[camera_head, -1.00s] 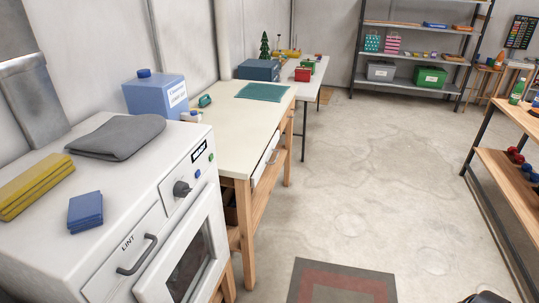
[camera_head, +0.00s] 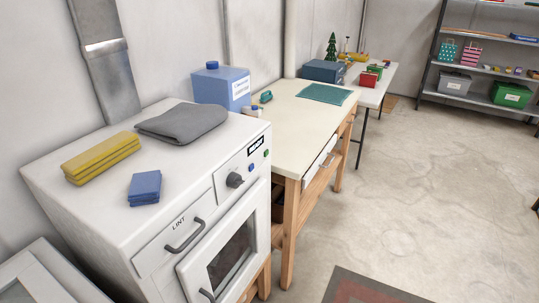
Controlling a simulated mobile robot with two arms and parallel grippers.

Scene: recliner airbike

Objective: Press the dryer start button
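The white dryer (camera_head: 155,243) stands at the left, its front facing right. Its control panel holds a dark knob (camera_head: 235,180), a small dark display (camera_head: 256,145), a blue button (camera_head: 251,167) and a green button (camera_head: 266,153). I cannot read which button is start. Neither of my grippers is in view.
On the dryer lie a grey cloth (camera_head: 182,123), yellow cloths (camera_head: 101,157) and blue cloths (camera_head: 145,187). A blue jug (camera_head: 221,88) stands behind. A workbench (camera_head: 290,125) adjoins the dryer's far side. The concrete floor to the right is open, with a mat (camera_head: 370,288) in front.

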